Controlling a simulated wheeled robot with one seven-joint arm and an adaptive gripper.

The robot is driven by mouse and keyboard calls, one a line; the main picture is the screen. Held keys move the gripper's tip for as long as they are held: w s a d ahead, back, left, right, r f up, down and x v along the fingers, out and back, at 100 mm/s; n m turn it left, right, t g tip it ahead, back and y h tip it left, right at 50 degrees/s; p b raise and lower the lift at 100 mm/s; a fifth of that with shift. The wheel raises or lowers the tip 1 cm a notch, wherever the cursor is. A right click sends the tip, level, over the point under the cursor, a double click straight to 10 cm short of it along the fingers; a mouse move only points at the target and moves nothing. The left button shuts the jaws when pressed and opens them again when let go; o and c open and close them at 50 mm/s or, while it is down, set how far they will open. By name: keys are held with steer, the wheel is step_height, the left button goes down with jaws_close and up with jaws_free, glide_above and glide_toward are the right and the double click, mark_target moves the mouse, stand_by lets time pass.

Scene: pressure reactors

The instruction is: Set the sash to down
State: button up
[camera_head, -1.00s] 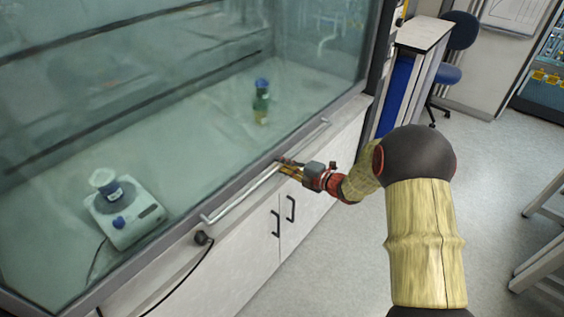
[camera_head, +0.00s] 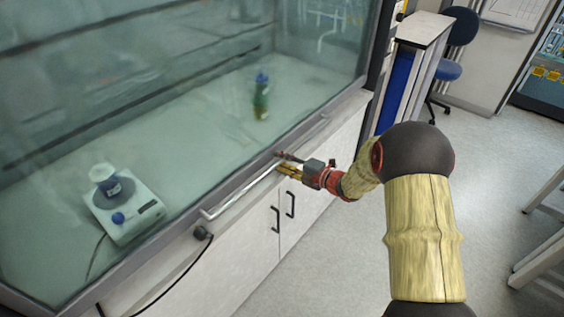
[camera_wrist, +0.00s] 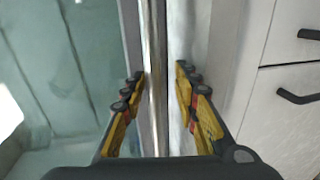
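The sash (camera_head: 190,120) is a large glass pane on the fume hood, seen in the head view. Its lower edge lies close to the hood's front sill. A long silver bar handle (camera_head: 228,203) runs along that lower edge; it also shows upright in the wrist view (camera_wrist: 153,60). My gripper (camera_head: 280,164) is at the middle-right part of the handle. In the wrist view my gripper (camera_wrist: 160,80) is open, with one yellow-and-black finger on each side of the bar. A gap shows between the bar and each finger.
Behind the glass are a stirrer plate (camera_head: 140,212) with a vessel and a green bottle (camera_head: 261,97) with a blue cap. Cabinet doors (camera_head: 300,222) with black handles are below. Clear floor (camera_head: 500,190) lies to the right; a blue chair (camera_head: 447,68) stands behind.

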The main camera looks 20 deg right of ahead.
steer(key=v, duration=1.2)
steer(key=shift+w, duration=0.1)
